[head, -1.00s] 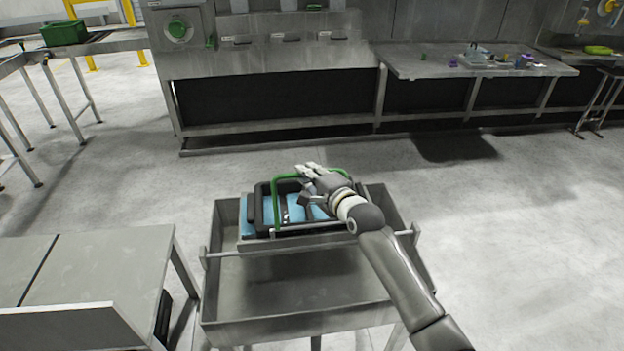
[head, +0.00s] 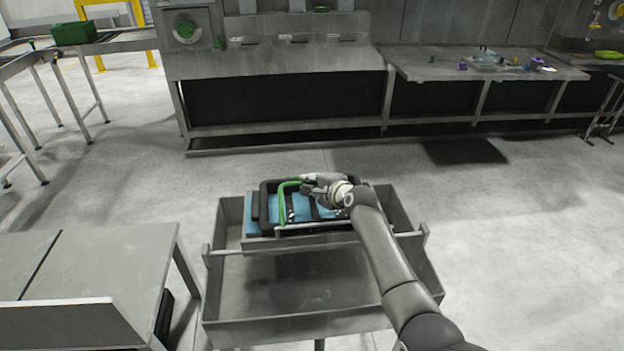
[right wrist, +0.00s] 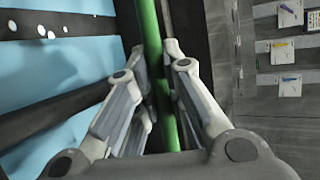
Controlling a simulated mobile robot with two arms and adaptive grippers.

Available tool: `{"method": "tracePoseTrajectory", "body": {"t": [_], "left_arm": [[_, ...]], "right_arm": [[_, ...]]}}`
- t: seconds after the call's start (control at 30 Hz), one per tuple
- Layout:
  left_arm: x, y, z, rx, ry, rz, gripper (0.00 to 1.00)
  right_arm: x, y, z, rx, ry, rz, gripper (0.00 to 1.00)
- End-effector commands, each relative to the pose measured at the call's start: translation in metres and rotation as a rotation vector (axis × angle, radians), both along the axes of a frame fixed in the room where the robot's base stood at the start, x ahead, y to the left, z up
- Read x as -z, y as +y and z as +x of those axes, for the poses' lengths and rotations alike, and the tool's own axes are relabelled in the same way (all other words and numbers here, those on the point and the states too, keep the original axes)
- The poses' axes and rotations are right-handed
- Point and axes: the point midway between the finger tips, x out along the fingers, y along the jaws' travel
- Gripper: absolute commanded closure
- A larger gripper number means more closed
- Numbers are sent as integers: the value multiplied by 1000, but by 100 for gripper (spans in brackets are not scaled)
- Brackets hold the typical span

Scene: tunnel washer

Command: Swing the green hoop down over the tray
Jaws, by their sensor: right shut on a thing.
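The green hoop (head: 283,204) stands over the black-framed tray (head: 264,187). Its left side and top left corner show in the head view. My right gripper (head: 307,184) is shut on the hoop's top bar and hides part of it. In the right wrist view the green bar (right wrist: 156,62) runs between the two fingers, with the tray's blue inside (right wrist: 65,85) and dark bars beside it. My forearm covers the hoop's right side in the head view. My left gripper is not in view.
The tray rests across a grey metal trolley (head: 228,285) with raised sides. A metal table (head: 110,265) stands close at left. A long counter (head: 430,68) with small items is at the back, and a green crate (head: 73,33) sits back left. Floor between is clear.

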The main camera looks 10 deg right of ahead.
Motion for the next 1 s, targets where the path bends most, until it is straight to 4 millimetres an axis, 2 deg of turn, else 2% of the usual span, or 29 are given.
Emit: {"method": "tracePoseTrajectory", "body": {"t": [0.03,0.2,0.73,0.77,0.9,1.0], "left_arm": [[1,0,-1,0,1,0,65],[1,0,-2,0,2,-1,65],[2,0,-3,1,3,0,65],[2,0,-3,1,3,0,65],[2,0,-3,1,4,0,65],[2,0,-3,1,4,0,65]], "right_arm": [[8,1,-1,-3,9,-1,100],[13,1,0,-4,8,-3,100],[15,1,0,-3,5,-2,100],[15,1,0,-4,5,-3,86],[14,1,1,-2,3,-2,68],[13,0,1,-2,1,-1,66]]}}
